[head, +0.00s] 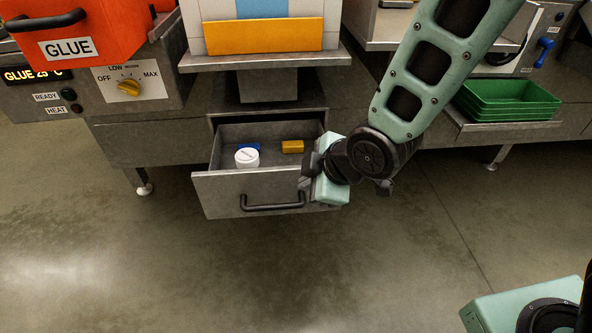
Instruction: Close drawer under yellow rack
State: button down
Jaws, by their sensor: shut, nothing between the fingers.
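The grey metal drawer (225,190) stands pulled out toward me, with a dark bar handle (272,203) on its front. The yellow rack panel (264,36) is above it, on a ledge with white and blue parts behind. Inside the drawer are a white round container (247,157), a blue piece (249,147) and a yellow block (292,146). My gripper (306,178) is shut and empty at the right end of the drawer front, right of the handle. It hides that corner; I cannot tell whether it touches.
An orange GLUE bin (75,40) sits over a control panel with a yellow knob (129,87) at left. Green trays (507,98) rest on a shelf at right. The floor (250,270) before the drawer is clear.

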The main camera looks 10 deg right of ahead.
aim_at(286, 179)
jog(key=w+f, duration=0.1)
jog(key=w+a+f, duration=0.1)
jog(key=w, duration=0.1)
jog(key=w+f+b, duration=0.1)
jog(key=w+f, duration=0.1)
jog(key=shift+a, duration=0.3)
jog(key=shift+w, duration=0.65)
